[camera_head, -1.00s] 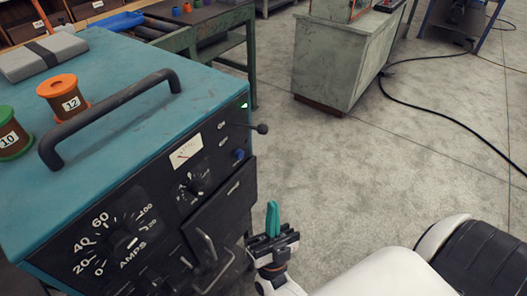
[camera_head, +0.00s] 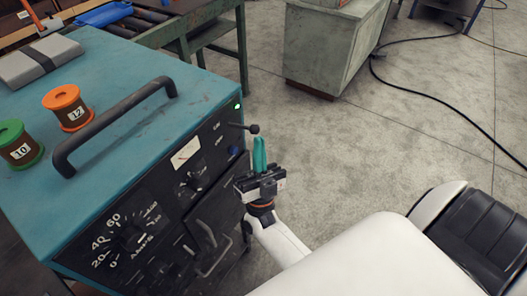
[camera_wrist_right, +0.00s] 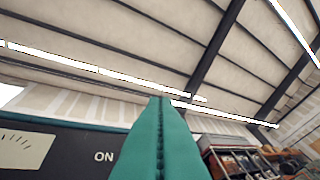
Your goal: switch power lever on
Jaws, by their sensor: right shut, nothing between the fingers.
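The power lever (camera_head: 253,128) is a thin black rod with a round knob, sticking out to the right from the upper part of the machine's black front panel (camera_head: 125,235). My right gripper (camera_head: 259,142) has teal fingers, shut together with nothing between them and pointing up. Its tips are just below the knob in the head view; I cannot tell whether they touch it. In the right wrist view the shut fingers (camera_wrist_right: 160,140) stand beside an "ON" label (camera_wrist_right: 104,156), and the lever is not visible. My left gripper is not in view.
The teal machine top (camera_head: 130,75) carries a black handle (camera_head: 115,120), an orange spool (camera_head: 67,105), a green spool (camera_head: 18,145) and a grey case (camera_head: 40,60). A green light (camera_head: 237,106) glows near the lever. The floor to the right is open, with a black cable (camera_head: 440,115).

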